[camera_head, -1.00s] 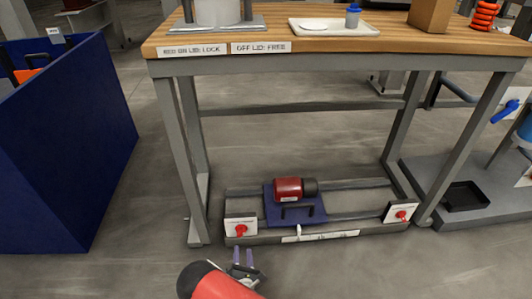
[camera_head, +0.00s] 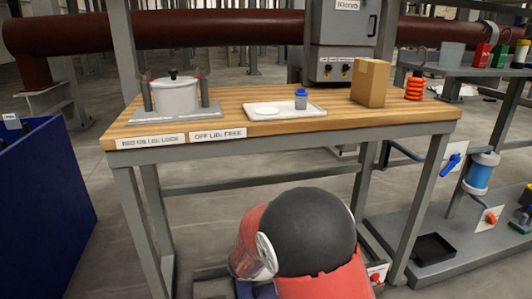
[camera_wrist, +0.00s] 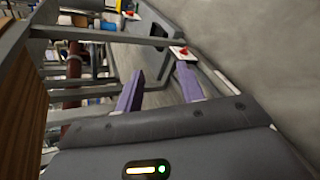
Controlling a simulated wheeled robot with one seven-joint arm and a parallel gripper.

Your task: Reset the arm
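My gripper (camera_wrist: 158,85) shows in the wrist view with its two purple-padded fingers apart and nothing between them. In the head view my red and black arm is raised in front of the table's lower part, and the gripper itself is hidden there. The wooden workbench edge is close on the left of the wrist view, and the gripper is off to the side of it. A red handle on a white plate (camera_wrist: 180,51) lies beyond the fingertips.
The workbench (camera_head: 240,105) carries a white pot (camera_head: 176,97), a white tray (camera_head: 262,113) with a blue-capped bottle (camera_head: 301,99), a cardboard box (camera_head: 370,83) and an orange coil (camera_head: 414,86). A blue bin (camera_head: 45,195) stands left. A black tray (camera_head: 433,247) lies on the right-hand platform.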

